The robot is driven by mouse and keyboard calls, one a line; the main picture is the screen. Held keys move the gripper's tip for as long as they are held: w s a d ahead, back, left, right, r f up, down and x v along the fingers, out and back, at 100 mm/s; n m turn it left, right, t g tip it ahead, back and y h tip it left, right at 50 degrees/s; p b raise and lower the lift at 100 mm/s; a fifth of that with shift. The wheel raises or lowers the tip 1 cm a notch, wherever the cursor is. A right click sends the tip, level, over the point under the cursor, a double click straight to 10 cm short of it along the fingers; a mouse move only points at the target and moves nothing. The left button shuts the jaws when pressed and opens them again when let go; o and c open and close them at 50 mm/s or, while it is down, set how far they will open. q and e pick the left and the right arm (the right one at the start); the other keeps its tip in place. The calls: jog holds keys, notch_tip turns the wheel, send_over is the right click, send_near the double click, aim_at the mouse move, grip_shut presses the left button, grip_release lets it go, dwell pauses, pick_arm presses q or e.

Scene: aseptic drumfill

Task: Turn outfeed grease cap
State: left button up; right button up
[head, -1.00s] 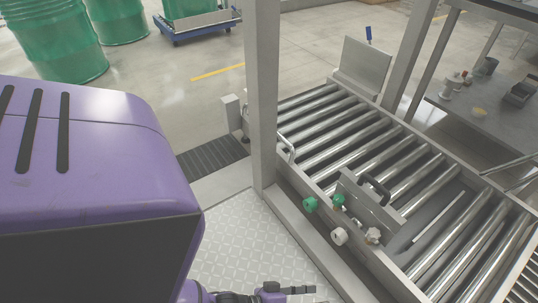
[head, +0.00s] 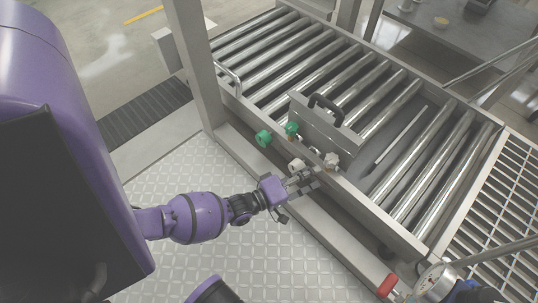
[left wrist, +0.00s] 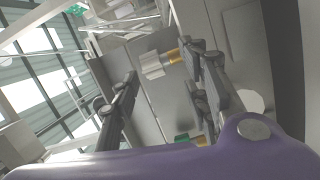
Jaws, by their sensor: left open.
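My left gripper (head: 308,178) is open beside the conveyor's near side rail in the head view. Its fingers are close to a white cap (head: 297,166) on that rail. In the left wrist view a pale ribbed cap on a brass stem (left wrist: 154,66) shows between the spread fingers, with no clear contact. A beige lobed knob (head: 331,160) is right of the white cap. Two green knobs (head: 263,138) (head: 291,128) are to its left. I cannot tell by label which is the outfeed grease cap. My right gripper is not in view.
The roller conveyor (head: 400,95) runs behind the rail. A metal plate with a black handle (head: 325,106) stands above the knobs. A steel post (head: 193,65) rises at left. A gauge (head: 434,283) and red handle (head: 388,285) are at lower right.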

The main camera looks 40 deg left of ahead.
aim_at(326, 164)
pick_arm(q)
jog(key=w+n, duration=0.1)
jog(key=w+r+b, duration=0.1)
jog(key=shift+w+d+n+t, duration=0.1)
jog(key=shift+w+n+t, duration=0.3)
jog(key=b+x, duration=0.1)
jog(key=x, duration=0.2)
jog(key=shift+w, duration=0.15)
jog(key=shift+w+d+b, duration=0.15)
jog(key=shift+w+b, duration=0.15)
jog(key=shift+w, duration=0.1)
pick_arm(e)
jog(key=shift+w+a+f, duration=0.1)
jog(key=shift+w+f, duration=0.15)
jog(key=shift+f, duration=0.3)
pick_arm(q)
jog(key=shift+c, duration=0.5)
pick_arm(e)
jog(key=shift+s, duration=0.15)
